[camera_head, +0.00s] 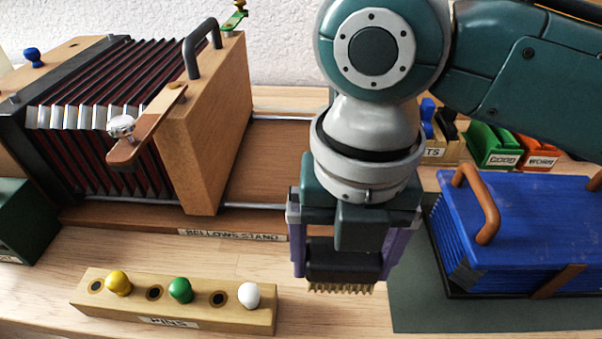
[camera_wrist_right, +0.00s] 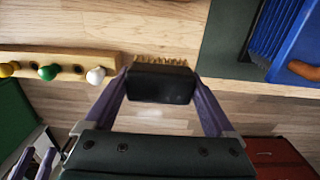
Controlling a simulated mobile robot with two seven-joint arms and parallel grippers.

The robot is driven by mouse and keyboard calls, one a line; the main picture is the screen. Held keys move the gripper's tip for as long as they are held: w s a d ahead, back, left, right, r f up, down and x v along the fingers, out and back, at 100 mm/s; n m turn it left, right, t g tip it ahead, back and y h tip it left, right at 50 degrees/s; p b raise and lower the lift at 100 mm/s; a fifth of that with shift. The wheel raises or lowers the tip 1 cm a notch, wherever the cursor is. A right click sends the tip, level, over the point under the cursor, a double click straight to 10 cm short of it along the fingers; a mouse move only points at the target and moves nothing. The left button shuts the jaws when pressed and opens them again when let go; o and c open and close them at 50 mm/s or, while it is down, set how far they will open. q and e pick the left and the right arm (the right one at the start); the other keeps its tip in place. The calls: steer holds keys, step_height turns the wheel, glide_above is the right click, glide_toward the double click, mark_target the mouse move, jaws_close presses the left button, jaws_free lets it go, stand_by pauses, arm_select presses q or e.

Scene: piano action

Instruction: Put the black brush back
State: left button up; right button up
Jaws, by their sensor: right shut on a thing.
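The black brush (camera_head: 343,268) has a dark block and tan bristles that point down. My right gripper (camera_head: 343,262) is shut on its block, one purple finger at each side, and holds it above the light wood table, between the pin block and the grey-green mat. In the right wrist view the brush (camera_wrist_right: 160,82) sits between the fingertips, bristles facing away. At that view's lower left, two purple fingers of my left gripper (camera_wrist_right: 34,162) show apart with nothing seen between them.
The pin block (camera_head: 225,309) with yellow, green and white pegs stands front left. The bellows stand (camera_head: 222,150) is behind it. A blue bellows with brown handles (camera_head: 530,215) rests on the mat (camera_head: 415,300). Green (camera_head: 488,150) and orange (camera_head: 535,155) bins stand behind, partly hidden.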

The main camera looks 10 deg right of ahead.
mark_target(333, 303)
steer(key=shift+f+b, duration=0.65)
steer(key=shift+f, duration=2.55)
steer(key=shift+f, duration=0.1)
steer(key=o, duration=1)
